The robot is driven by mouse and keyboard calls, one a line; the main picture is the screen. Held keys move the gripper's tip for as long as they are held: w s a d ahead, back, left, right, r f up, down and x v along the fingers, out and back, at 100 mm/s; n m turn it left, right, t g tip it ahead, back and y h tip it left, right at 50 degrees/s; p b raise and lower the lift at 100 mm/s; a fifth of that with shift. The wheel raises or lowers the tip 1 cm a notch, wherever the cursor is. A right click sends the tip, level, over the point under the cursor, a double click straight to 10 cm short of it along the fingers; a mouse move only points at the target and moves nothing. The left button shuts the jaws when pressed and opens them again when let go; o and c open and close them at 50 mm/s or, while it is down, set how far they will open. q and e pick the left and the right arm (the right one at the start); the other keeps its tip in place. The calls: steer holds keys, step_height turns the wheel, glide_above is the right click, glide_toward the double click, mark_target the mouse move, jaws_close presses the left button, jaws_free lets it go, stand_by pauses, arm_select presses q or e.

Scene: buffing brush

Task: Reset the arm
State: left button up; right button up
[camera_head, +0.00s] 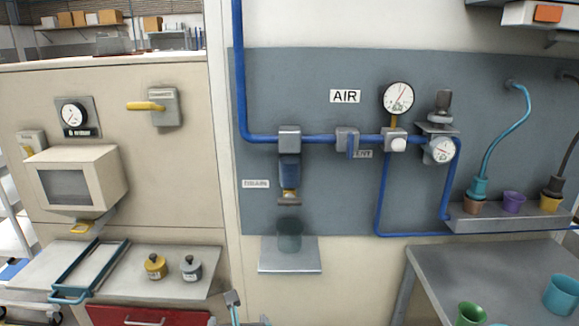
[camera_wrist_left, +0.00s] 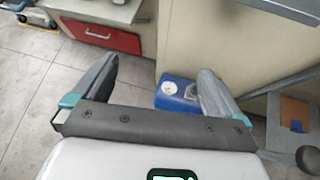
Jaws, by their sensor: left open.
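My left gripper (camera_head: 248,309) shows only as fingertips at the bottom edge of the head view, below the small metal shelf and to the right of the red drawer. In the left wrist view my left gripper (camera_wrist_left: 158,67) has its two grey fingers spread wide apart. Nothing is between its pads; the floor, a cabinet side and a blue container lie beyond them. Most of the arm is outside the head view. My right gripper does not show.
A grey bench (camera_head: 500,268) with teal and green cups stands at the right. A metal shelf (camera_head: 290,262) holds a dark cup under blue air piping. A left counter (camera_head: 128,285) carries two small weights and a blue-handled frame. A blue container (camera_wrist_left: 176,92) stands on the floor.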

arm_select(q)
steer(key=s+a+f+m+g+h+p, duration=0.1)
steer(key=s+a+f+m+g, duration=0.3)
steer(key=f, duration=0.6)
steer(key=s+a+f+m+g+p, duration=0.1)
steer(key=s+a+f+m, duration=0.35)
steer(key=f, duration=0.55)
steer(key=s+d+f+m+g+h, duration=0.2)
steer(key=s+m, duration=0.6)
steer(key=m, duration=0.5)
steer(key=s+d+f+m+g+h, duration=0.3)
steer(key=s+m, duration=0.5)
steer(key=m, duration=0.6)
steer(key=shift+s+d+f+g+h, duration=0.25)
steer(key=shift+d+f+h, duration=0.2)
steer(key=shift+d, duration=0.6)
steer(key=shift+w, duration=0.1)
